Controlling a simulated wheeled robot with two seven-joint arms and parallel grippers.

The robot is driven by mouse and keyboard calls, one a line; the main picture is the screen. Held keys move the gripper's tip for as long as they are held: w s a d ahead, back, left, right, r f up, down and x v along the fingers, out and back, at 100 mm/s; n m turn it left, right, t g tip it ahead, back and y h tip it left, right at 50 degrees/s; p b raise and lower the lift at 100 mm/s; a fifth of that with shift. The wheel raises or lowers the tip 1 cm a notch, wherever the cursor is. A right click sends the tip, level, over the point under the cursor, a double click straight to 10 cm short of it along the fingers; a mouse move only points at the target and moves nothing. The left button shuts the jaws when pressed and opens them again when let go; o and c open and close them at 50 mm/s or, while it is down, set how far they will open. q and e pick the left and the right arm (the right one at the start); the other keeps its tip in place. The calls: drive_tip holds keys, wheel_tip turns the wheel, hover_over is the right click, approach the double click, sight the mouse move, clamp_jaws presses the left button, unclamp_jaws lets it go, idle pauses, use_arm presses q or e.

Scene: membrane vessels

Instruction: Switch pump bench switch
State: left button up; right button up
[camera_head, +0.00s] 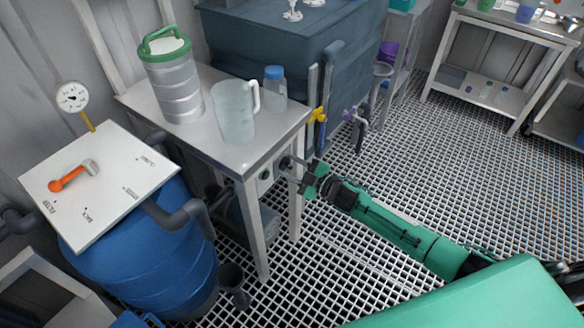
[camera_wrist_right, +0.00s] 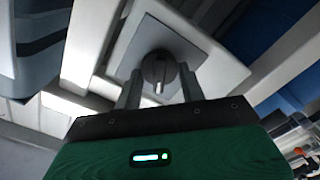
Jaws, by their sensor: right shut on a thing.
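The pump bench switch is a dark round knob (camera_wrist_right: 158,67) with a pale pointer mark, on a grey square plate (camera_wrist_right: 183,48) in the right wrist view. In that view the mark points down toward my gripper body. My right gripper (camera_head: 290,170) reaches the bench's front side, just under the top, from the right. Its two fingers stand on either side of the knob, and it is shut on it. In the head view the knob is hard to make out behind the fingers. My left gripper is not in view.
The steel bench (camera_head: 218,147) carries a green-lidded metal canister (camera_head: 172,85), a clear jug (camera_head: 234,112) and a blue-capped bottle (camera_head: 274,88). A blue barrel (camera_head: 150,255) stands left. Yellow and blue valve handles (camera_head: 318,115) are close to my right gripper. Grating floor (camera_head: 420,165) lies clear to the right.

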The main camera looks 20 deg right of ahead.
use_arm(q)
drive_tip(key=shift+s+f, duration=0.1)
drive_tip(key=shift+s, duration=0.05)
use_arm(e)
drive_tip(key=shift+n, duration=0.3)
drive_tip(key=o, duration=1)
drive_tip(key=shift+c, duration=0.2)
drive_tip(key=shift+s, duration=0.1)
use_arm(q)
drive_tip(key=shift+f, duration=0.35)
use_arm(e)
drive_tip(key=v, duration=1.3)
drive_tip(key=shift+s+d, duration=0.25)
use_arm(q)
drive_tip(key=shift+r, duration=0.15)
